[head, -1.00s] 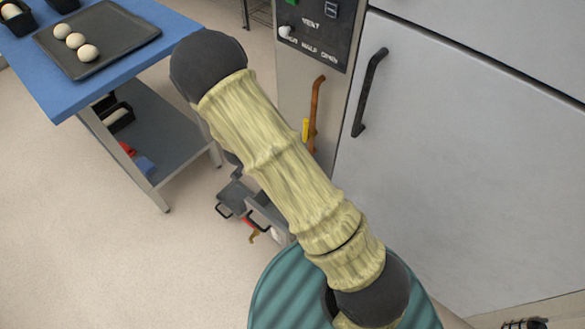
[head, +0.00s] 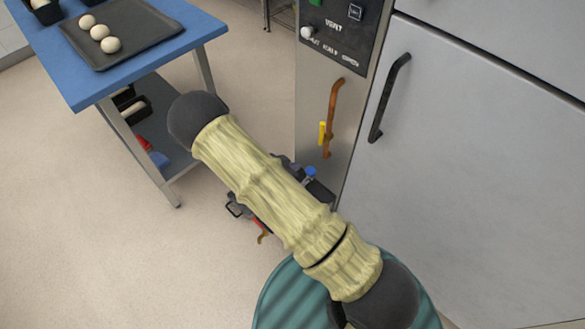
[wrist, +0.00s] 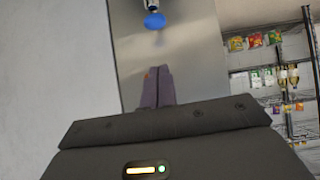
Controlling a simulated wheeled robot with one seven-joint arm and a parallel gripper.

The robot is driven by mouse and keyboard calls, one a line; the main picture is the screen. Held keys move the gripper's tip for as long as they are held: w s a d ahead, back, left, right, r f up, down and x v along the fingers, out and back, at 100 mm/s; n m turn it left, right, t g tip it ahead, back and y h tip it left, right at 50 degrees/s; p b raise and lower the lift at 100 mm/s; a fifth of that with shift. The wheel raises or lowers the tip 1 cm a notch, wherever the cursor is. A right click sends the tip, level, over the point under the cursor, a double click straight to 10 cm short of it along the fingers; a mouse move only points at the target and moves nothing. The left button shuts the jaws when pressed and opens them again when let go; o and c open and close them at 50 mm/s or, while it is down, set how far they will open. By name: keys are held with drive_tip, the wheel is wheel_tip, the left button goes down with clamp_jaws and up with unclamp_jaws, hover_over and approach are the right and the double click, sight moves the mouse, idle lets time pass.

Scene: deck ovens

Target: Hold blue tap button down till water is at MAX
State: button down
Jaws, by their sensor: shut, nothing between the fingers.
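The blue tap button (wrist: 154,20) shows at the top of the wrist view, on a small metal fitting in front of a steel panel (wrist: 195,50). A small blue spot in the head view (head: 310,171), just past my arm, looks like the same button. My gripper (wrist: 157,72) is shut and empty. Its fingertips point toward the panel, below the button in the picture and apart from it. In the head view my arm hides most of the area around the tap. No water and no MAX mark can be made out.
A steel oven column with a control panel (head: 340,30) and an orange handle (head: 334,105) stands beside a large pale door (head: 480,150). A blue-topped table (head: 95,90) with a dark tray of dough balls (head: 110,45) is at left. Shelves (wrist: 270,70) show at right in the wrist view.

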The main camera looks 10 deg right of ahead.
drive_tip(key=b, duration=0.1)
hover_over(312, 169)
drive_tip(key=s+a, duration=0.2)
drive_tip(key=a, duration=0.1)
wheel_tip(312, 169, down, 5)
wheel_tip(312, 169, down, 2)
drive_tip(key=shift+d+f+b, duration=0.1)
drive_tip(key=shift+f+b, duration=0.15)
drive_tip(key=shift+b, duration=0.1)
drive_tip(key=shift+w+f, duration=0.1)
drive_tip(key=shift+f, duration=0.4)
